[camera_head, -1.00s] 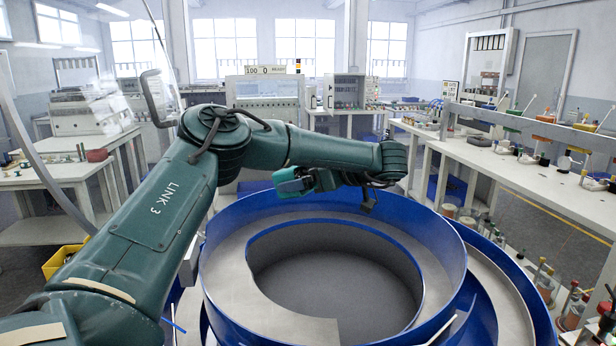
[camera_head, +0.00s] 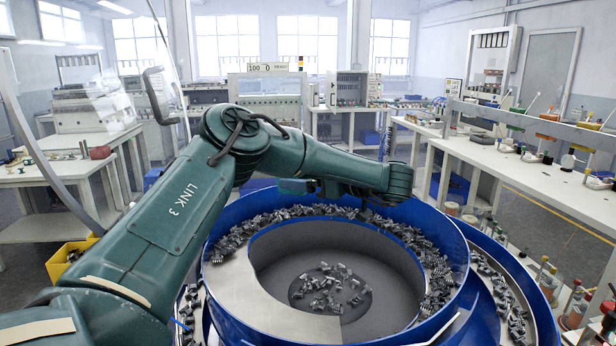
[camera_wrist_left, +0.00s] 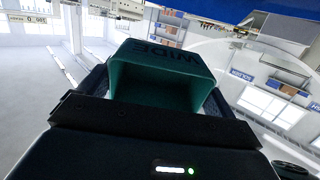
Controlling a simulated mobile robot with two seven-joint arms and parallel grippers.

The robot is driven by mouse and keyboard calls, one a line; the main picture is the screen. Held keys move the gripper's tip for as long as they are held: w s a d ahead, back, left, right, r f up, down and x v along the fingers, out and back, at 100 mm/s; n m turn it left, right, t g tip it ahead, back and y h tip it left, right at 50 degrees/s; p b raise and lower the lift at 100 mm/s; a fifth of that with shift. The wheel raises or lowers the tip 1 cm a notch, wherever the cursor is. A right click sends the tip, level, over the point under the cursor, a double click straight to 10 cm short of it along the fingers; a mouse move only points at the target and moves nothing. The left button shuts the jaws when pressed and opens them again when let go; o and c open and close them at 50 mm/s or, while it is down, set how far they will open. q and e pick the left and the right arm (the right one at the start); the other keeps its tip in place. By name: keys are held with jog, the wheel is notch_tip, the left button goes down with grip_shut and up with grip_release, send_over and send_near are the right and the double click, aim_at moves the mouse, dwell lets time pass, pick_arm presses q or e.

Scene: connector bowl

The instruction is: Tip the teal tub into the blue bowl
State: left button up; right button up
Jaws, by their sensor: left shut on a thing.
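The teal tub (camera_wrist_left: 160,78) is between the two fingers of my left gripper (camera_wrist_left: 155,100) in the left wrist view. Its dark open mouth shows, and the visible inside looks empty. In the head view only a sliver of the tub (camera_head: 293,186) shows behind my left arm, over the far side of the blue bowl (camera_head: 240,318). The bowl is large, with a grey spiral track. Small dark connectors (camera_head: 330,285) lie in its middle, and many more (camera_head: 435,270) lie along the track. My right gripper is not in view.
A yellow bin (camera_head: 62,262) stands on the floor at left. A white bench (camera_head: 540,185) with small bottles and tools runs along the right. Another bench (camera_head: 60,180) is at left. A clear curved screen passes close to my arm.

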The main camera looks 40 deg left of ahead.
pick_arm(q)
jog(key=shift+s+a+n+g+h, duration=0.15)
jog(key=shift+a+n+g+h, duration=0.15)
jog(key=shift+h, duration=0.3)
jog(key=shift+s+a+n+g+h, duration=0.2)
jog(key=shift+n+g+h, duration=0.15)
jog(key=shift+h, duration=0.25)
jog(key=shift+a+n+h, duration=0.15)
jog(key=shift+n+h, duration=0.3)
jog(key=shift+h, duration=0.55)
jog(key=h, duration=0.2)
jog(key=n+h, duration=0.1)
jog(key=h, duration=0.1)
jog(key=shift+s+r+n, duration=0.15)
jog(key=shift+n, duration=0.15)
jog(key=h, duration=0.2)
jog(key=d+r+n+t+h, duration=0.1)
jog(key=h, duration=0.1)
jog(key=d+r+n+t+h, duration=0.1)
jog(key=w+d+r+n+t+h, duration=0.1)
jog(key=r+h, duration=0.1)
jog(key=shift+w+r+t+h, duration=0.15)
jog(key=shift+t+h, duration=0.1)
jog(key=shift+h, duration=0.05)
